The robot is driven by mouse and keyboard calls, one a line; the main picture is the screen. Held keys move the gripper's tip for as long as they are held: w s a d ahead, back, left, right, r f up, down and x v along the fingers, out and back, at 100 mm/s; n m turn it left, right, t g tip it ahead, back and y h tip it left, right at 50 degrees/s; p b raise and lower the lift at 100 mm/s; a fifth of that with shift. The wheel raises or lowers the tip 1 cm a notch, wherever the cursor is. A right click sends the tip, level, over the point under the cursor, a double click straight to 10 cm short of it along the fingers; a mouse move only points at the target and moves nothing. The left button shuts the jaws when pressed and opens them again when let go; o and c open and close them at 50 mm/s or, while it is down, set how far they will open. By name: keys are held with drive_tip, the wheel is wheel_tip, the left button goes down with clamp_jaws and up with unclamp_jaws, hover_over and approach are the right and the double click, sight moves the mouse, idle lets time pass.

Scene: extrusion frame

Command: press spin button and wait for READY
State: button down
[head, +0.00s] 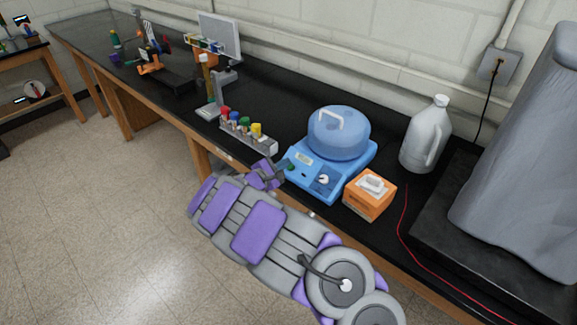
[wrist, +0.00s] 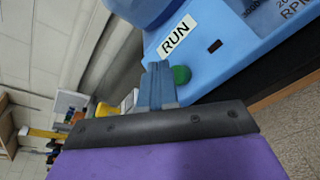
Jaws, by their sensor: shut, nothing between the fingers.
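The blue centrifuge (head: 332,150) with its domed lid down stands on the black bench in the head view. Its front panel has a small display, a knob and a green button (head: 291,167) at the left. In the wrist view the green button (wrist: 181,75) sits below a white label (wrist: 177,36) reading RUN. My gripper (wrist: 157,70) is shut and empty, its fingertips right beside the green button; I cannot tell whether they touch it. In the head view my gripper (head: 281,170) is at the panel's left corner. The display's text is too small to read.
A rack of capped tubes (head: 248,134) stands left of the centrifuge. An orange tissue box (head: 369,194) is close on its right, with a white jug (head: 426,135) behind. A red wire (head: 404,235) lies on the bench. The floor in front is clear.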

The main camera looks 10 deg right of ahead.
drive_tip(key=r, duration=0.1)
drive_tip(key=s+a+r+p, duration=0.1)
drive_tip(key=a+r+p, duration=0.1)
drive_tip(key=r, duration=0.1)
drive_tip(key=shift+s, duration=0.25)
idle(0.3)
drive_tip(key=s+d+r+m+g+h, duration=0.2)
drive_tip(key=s+d+r+m+g, duration=0.45)
drive_tip(key=s+d+r, duration=0.55)
drive_tip(key=s+d+r+m+g+y, duration=0.1)
drive_tip(key=s+d+m+g, duration=0.15)
drive_tip(key=s, duration=0.35)
drive_tip(key=s+d+r+m+g+y, duration=0.1)
drive_tip(key=s+d+r+m, duration=0.1)
drive_tip(key=s+d+m, duration=0.25)
drive_tip(key=s+a+f+m+g+y, duration=0.1)
drive_tip(key=s+a+m+y, duration=0.15)
drive_tip(key=s, duration=0.55)
drive_tip(key=s+a+f+m+g+y, duration=0.1)
drive_tip(key=s+a+y, duration=0.25)
drive_tip(key=s, duration=0.45)
drive_tip(key=s+a+f+y, duration=0.1)
drive_tip(key=s+a+y, duration=0.5)
drive_tip(key=s+a, duration=0.5)
drive_tip(key=shift+s+a+f+m, duration=0.3)
drive_tip(key=shift+s+a, duration=0.1)
drive_tip(key=shift+s, duration=0.45)
idle(1.2)
